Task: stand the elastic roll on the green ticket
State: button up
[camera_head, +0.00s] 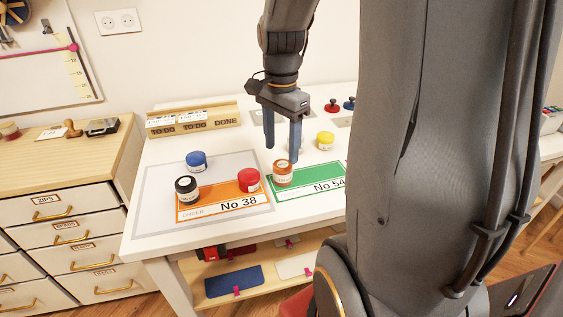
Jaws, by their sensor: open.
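The green ticket (309,188), marked No 54, lies on the white table; my arm hides its right end. An orange-topped roll (283,174) with a white label stands upright at the ticket's left end. Its label is too small to read, so I cannot tell if it is the elastic roll. My gripper (282,153) points down just above and behind this roll in the picture, with its two fingers apart and nothing seen between them. A dark roll (187,190) and a red roll (249,180) stand on the orange ticket (211,212), marked No 38.
A blue roll (196,161) stands behind the orange ticket on the grey mat (153,213). A yellow roll (325,141) stands further back. A wooden sign rack (193,119) and red and blue knobbed items are at the back. Drawers (58,230) stand left; a shelf is below.

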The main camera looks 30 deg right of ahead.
aim_at(281, 165)
notch_tip(281, 165, up, 3)
jog(key=shift+r, duration=0.2)
jog(key=shift+a, duration=0.15)
jog(key=s+a+f+n, duration=0.1)
jog(key=a+f+n, duration=0.1)
jog(key=n, duration=0.1)
jog(key=s+a+f+n, duration=0.1)
jog(key=a+f+n, duration=0.1)
jog(key=a+n, duration=0.1)
jog(key=s+a+f+n, duration=0.1)
jog(key=a+f+n, duration=0.1)
jog(key=shift+s+a+n, duration=0.25)
jog(key=shift+a+n, duration=0.05)
jog(key=shift+n, duration=0.1)
jog(key=s+a+f+n, duration=0.1)
jog(key=n, duration=0.1)
jog(key=s+a+f+n, duration=0.1)
jog(key=n, duration=0.1)
jog(key=s+a+f+n, duration=0.1)
jog(key=a+n, duration=0.1)
jog(key=shift+s+a+f+t, duration=0.1)
jog(key=shift+s+f+t, duration=0.15)
jog(key=shift+t, duration=0.05)
jog(key=shift+s+a+f+n, duration=0.25)
jog(key=shift+s+f+n, duration=0.05)
jog(key=shift+n, duration=0.3)
